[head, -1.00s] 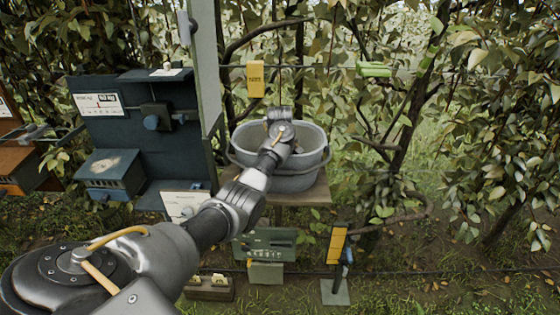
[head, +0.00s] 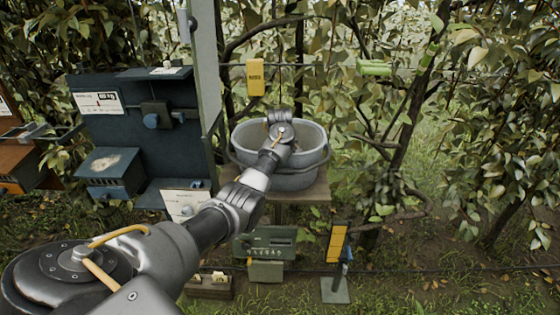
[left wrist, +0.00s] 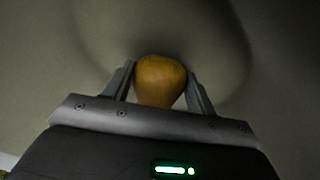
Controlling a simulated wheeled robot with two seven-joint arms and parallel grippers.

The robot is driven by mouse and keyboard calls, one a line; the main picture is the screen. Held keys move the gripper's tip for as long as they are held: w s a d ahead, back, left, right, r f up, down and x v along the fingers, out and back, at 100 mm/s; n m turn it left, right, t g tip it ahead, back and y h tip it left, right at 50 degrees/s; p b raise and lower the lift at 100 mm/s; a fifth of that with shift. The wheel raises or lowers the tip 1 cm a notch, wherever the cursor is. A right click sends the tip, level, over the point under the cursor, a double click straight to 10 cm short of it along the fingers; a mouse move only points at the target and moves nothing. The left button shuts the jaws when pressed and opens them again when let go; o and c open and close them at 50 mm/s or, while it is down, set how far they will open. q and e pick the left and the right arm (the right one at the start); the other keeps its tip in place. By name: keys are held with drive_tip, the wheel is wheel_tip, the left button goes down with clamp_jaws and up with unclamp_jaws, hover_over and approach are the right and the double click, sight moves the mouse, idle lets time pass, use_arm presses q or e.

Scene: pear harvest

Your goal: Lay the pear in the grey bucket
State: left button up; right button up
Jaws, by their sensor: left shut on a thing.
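The grey bucket (head: 310,165) stands on a small wooden stand in the middle of the head view. My left arm reaches over it, and the arm's end is above or within the bucket's mouth; the fingers are hidden there. In the left wrist view my left gripper (left wrist: 160,90) is shut on the pear (left wrist: 160,78), an orange-brown fruit held between the two fingers. Behind the pear are the smooth grey surfaces of the bucket's inside. I cannot tell whether the pear touches the bottom. My right gripper is not in view.
A dark blue panel (head: 140,130) with boxes stands left of the bucket. A yellow tag (head: 256,77) hangs behind it. A yellow-and-blue post (head: 338,245) stands at front right. Branches and leaves fill the back and right.

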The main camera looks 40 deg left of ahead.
use_arm(q)
drive_tip(key=shift+f, duration=0.15)
idle(0.3)
drive_tip(key=o, duration=1.1)
drive_tip(key=shift+o, duration=0.2)
